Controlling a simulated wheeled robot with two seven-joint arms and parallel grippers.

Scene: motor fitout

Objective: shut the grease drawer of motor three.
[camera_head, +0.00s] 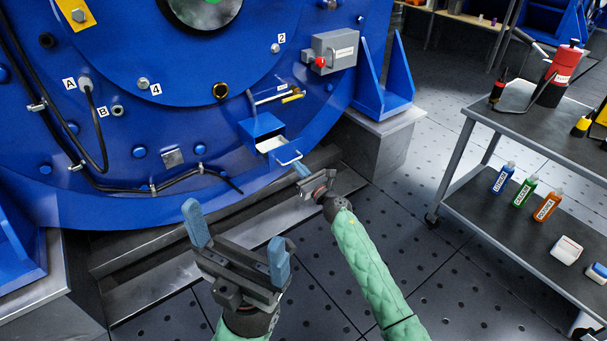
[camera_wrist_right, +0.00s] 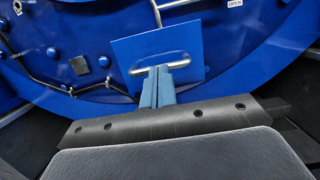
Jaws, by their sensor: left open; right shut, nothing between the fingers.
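The grease drawer (camera_head: 262,126) juts out of the lower front of the big blue motor (camera_head: 125,180), and a pale inside shows in it. Its blue front plate with a light bar handle (camera_head: 289,159) faces down and right. In the right wrist view the drawer front (camera_wrist_right: 125,48) fills the middle, with the handle (camera_wrist_right: 160,64) across it. My right gripper (camera_head: 301,168) is shut and empty, its blue fingertips (camera_wrist_right: 158,85) right at the handle's lower side; I cannot tell whether they touch. My left gripper (camera_head: 237,242) is open and empty, in front of the motor's base.
A grey box with a red knob (camera_head: 320,62) and a yellow-tipped lever (camera_head: 292,98) sit above the drawer. A black cable (camera_head: 125,187) runs along the motor's lower left. A grey cart (camera_head: 470,195) with bottles stands at right. The floor between is clear.

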